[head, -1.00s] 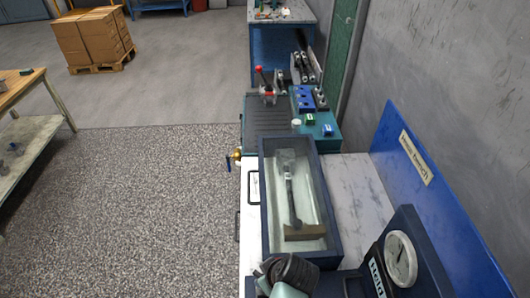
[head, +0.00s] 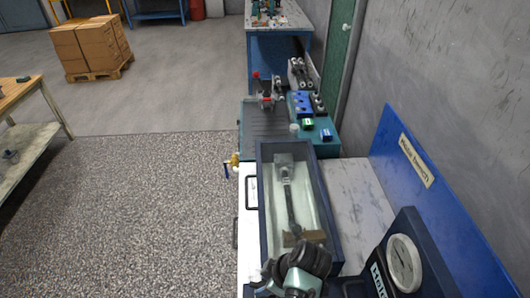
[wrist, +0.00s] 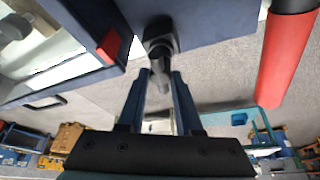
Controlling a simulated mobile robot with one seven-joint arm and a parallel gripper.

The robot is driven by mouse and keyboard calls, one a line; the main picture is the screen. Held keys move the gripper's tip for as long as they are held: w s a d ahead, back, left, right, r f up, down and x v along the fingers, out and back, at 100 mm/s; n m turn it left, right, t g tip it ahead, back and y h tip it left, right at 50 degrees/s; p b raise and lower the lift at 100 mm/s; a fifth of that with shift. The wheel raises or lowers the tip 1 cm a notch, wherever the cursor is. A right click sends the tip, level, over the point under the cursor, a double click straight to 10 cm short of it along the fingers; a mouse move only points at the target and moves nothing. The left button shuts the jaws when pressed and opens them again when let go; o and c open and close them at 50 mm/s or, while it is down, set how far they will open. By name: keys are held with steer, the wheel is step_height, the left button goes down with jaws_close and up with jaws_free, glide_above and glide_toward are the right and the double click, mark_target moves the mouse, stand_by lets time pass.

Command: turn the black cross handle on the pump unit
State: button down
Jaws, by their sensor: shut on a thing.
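In the wrist view, my gripper (wrist: 160,78) has its two blue fingers close together on a black handle part (wrist: 160,33). Only one rounded black arm with a greyish lower end shows, so I cannot make out the full cross shape. It stands out from a dark blue panel (wrist: 215,22), which looks like the pump unit. In the head view, the dark blue unit with a round gauge (head: 403,262) is at the lower right. My arm covers the area to its left, and the black handle and my fingertips are hidden there.
A red-gripped lever (wrist: 285,60) stands at the right in the wrist view, and a small red part (wrist: 110,45) is at the left. In the head view, an open dark blue tank (head: 262,205) lies beyond my arm, with a white worktop (head: 360,190) beside it.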

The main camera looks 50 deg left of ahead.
steer(key=c, duration=0.6)
jaws_free()
steer(key=shift+p+v, duration=0.35)
steer(key=shift+v, duration=6.15)
